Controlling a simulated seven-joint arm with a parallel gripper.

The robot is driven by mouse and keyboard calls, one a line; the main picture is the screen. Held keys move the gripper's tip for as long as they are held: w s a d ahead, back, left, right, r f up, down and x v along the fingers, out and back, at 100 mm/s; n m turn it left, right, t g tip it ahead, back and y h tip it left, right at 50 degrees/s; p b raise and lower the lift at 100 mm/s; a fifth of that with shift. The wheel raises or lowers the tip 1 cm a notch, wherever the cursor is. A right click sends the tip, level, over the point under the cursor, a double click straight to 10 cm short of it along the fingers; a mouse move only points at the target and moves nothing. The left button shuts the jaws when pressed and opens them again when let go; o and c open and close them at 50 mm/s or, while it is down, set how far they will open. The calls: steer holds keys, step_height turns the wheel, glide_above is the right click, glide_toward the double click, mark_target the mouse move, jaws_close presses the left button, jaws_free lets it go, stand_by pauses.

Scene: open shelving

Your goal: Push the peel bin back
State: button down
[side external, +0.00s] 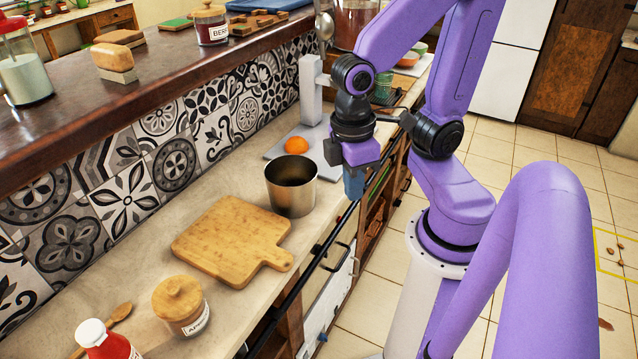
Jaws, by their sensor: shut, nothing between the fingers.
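A brushed metal bin (291,196), open at the top, stands upright on the counter. It is the only bin-like thing I see, so I take it as the peel bin. My gripper (354,187) points down at the counter's front edge, to the right of the bin. It is shut and empty. A gap shows between the gripper and the bin in this view; the exact distance and height cannot be told.
A wooden cutting board (232,240) lies in front of the bin. An orange (296,145) sits on a grey board behind it. A jar with a wooden lid (181,305) and a red bottle (106,342) stand nearer. The tiled wall (178,160) bounds the counter.

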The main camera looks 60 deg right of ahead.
steer(key=w+d+f+m+g+y, duration=0.1)
steer(key=w+d+f+m+g, duration=0.35)
steer(key=d+m, duration=0.7)
steer(key=s+d+f+n+t+y, duration=0.2)
steer(key=d+f+n+t+y, duration=0.3)
steer(key=n+t, duration=0.65)
steer(key=s+d+f+n+t+y, duration=0.35)
steer(key=n+t+y, duration=0.35)
steer(key=n, duration=1)
steer(key=x, duration=0.4)
steer(key=w+d+x, duration=0.1)
steer(key=x, duration=0.3)
steer(key=f+x, duration=0.1)
steer(key=x, duration=0.3)
steer(key=shift+w+d, duration=0.25)
steer(key=shift+w, duration=0.8)
